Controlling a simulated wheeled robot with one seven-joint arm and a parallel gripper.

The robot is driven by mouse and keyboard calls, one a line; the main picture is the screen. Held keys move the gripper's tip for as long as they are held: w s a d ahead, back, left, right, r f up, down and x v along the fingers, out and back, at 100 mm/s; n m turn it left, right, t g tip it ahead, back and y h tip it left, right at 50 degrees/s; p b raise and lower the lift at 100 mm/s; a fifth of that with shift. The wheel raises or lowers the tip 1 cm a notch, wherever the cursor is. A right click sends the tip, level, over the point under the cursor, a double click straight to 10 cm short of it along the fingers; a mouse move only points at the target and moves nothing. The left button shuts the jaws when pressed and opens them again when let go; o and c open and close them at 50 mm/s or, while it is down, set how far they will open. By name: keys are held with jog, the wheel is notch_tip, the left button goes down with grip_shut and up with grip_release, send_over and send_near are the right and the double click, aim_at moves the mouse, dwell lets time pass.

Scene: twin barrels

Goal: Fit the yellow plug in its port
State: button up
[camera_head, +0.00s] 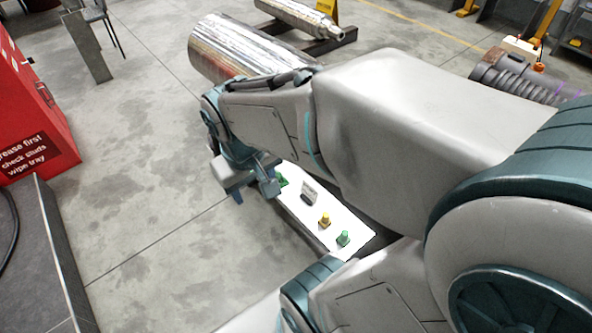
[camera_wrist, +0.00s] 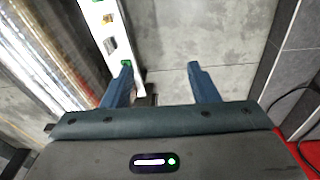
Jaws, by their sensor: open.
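A yellow plug (camera_head: 325,219) stands on a long white-topped bench (camera_head: 352,222) in the head view, between a green plug (camera_head: 343,238) and a grey upright block (camera_head: 309,193). A green piece (camera_head: 281,180) sits at the bench's far end, partly hidden by my gripper. My gripper (camera_head: 253,191) is at that far end, left of the bench. In the wrist view my gripper (camera_wrist: 160,68) is open, with bare floor between its fingers. Its left finger overlaps the bench end beside the green piece (camera_wrist: 126,64). I cannot make out the yellow plug's port.
A large shiny metal barrel (camera_head: 245,50) lies behind my arm; a smaller one (camera_head: 300,17) rests beyond it. A ribbed cylinder (camera_head: 520,78) is at the right. A red cabinet (camera_head: 35,120) and dark grey block (camera_head: 40,250) stand left. Floor between is clear.

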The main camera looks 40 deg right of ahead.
jog(key=w+d+f+n+g+h+b, duration=0.1)
jog(key=d+f+g+h+b, duration=0.3)
jog(key=f, duration=0.6)
jog(key=w+d+f+n+g+h+b, duration=0.2)
jog(key=d+f+b, duration=0.4)
jog(key=f, duration=0.5)
jog(key=n+t+h+b, duration=0.9)
jog(key=n+h+b, duration=0.1)
jog(key=n+b, duration=0.85)
send_near(328, 213)
jog(key=shift+m, duration=0.45)
jog(key=d+b, duration=0.1)
jog(key=d+f, duration=0.1)
jog(key=d, duration=0.1)
jog(key=w+d+b, duration=0.1)
jog(key=shift+d+f+b, duration=0.35)
jog(key=shift+d+f, duration=0.05)
jog(key=b+x, duration=0.2)
jog(key=x, duration=0.3)
jog(key=shift+w+b, duration=0.25)
jog(key=shift+b, duration=0.1)
jog(key=shift+w+d+r, duration=0.1)
jog(key=shift+d+r, duration=0.05)
jog(key=shift+d, duration=0.15)
jog(key=c, duration=1.1)
